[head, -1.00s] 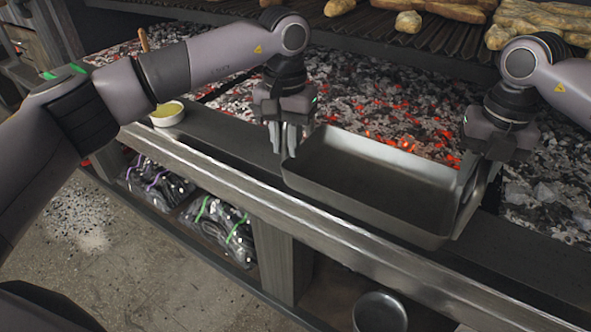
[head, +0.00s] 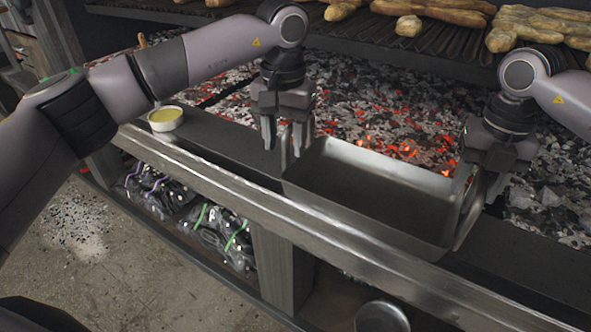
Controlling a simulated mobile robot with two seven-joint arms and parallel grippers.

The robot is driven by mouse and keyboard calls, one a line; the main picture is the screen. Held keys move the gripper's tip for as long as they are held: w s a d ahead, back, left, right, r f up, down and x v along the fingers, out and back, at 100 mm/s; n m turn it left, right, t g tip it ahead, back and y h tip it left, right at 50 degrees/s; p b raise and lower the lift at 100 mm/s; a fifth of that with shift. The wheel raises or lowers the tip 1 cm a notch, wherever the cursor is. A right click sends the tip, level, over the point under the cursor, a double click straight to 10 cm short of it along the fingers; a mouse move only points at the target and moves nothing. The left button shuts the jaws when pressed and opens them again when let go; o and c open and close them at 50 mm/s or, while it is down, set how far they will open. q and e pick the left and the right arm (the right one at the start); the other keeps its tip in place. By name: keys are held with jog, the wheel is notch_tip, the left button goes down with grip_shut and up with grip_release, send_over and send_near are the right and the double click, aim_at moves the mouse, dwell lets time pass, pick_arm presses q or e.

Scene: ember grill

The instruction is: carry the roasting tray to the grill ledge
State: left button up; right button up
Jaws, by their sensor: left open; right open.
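The roasting tray (head: 365,240) is a grey metal pan, empty, resting on the dark grill ledge (head: 225,150) in front of the coals. My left gripper (head: 284,143) is open at the tray's left end, its fingers pointing down around or beside the upright left handle; I cannot tell if they touch it. My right gripper (head: 480,192) is open at the tray's right end, close to the right handle, which its fingers partly hide.
A small white bowl with yellow contents (head: 165,119) stands on the ledge to the left. Glowing coals (head: 385,130) lie behind the tray. Bread loaves (head: 435,12) lie on the grate above. A steel rail (head: 230,192) runs along the front, with bags (head: 215,232) below.

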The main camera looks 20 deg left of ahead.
pick_arm(q)
notch_tip(320, 180, up, 8)
jog(key=shift+r, duration=0.6)
pick_arm(e)
jog(key=shift+r, duration=0.2)
notch_tip(320, 180, up, 12)
jog(key=shift+f, duration=0.15)
jog(key=shift+s, duration=0.1)
